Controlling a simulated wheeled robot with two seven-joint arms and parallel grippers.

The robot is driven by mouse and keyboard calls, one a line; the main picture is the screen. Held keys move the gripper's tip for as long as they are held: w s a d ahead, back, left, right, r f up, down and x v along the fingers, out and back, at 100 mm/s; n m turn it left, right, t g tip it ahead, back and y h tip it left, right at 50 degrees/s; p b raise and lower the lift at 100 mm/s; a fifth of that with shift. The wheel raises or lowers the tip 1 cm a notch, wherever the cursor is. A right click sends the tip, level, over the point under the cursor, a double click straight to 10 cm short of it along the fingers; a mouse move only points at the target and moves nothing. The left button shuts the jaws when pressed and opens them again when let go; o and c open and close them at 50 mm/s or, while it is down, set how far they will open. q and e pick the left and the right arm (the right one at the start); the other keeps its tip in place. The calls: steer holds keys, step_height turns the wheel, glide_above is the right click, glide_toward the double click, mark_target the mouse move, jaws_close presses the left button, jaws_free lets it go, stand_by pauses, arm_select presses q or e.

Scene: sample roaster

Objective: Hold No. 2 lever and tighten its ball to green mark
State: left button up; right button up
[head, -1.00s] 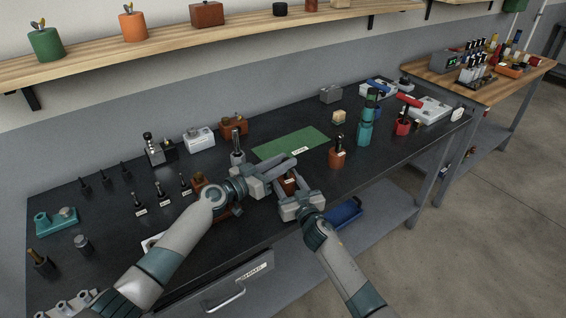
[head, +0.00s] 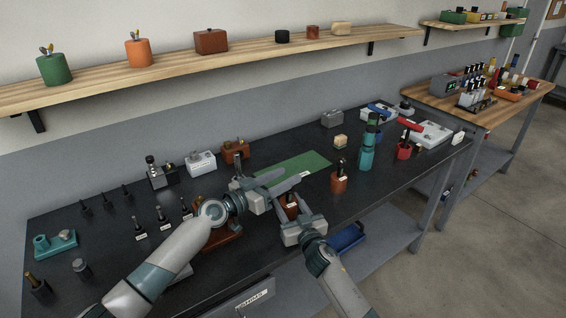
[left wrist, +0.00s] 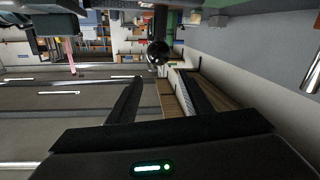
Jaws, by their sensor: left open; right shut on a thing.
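A small brown-orange block with a white label (head: 291,207) shows between my two grippers near the bench's front edge. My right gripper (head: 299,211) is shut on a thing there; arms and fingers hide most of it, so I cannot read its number. My left gripper (head: 284,190) is open, just above and behind the right one. In the left wrist view, a dark round ball (left wrist: 158,52) shows just beyond the tips of my open left fingers (left wrist: 158,84), apart from them as far as I can tell. No green mark can be made out.
A green mat (head: 300,165) lies behind the grippers. A brown holder (head: 339,181) and a teal bottle (head: 367,150) stand to the right. Several labelled small levers stand to the left, one of them here (head: 163,219). A blue bin (head: 346,237) sits below the bench.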

arm_select(q)
steer(key=shift+r, duration=2.9)
arm_select(e)
steer(key=o, duration=1.3)
steer(key=shift+o, duration=0.2)
steer(key=shift+s, duration=0.1)
steer(key=v, duration=1.1)
steer(key=shift+s+d, duration=0.15)
steer(key=shift+s, duration=0.2)
arm_select(q)
steer(key=shift+f, duration=0.1)
arm_select(e)
steer(key=shift+f, duration=0.1)
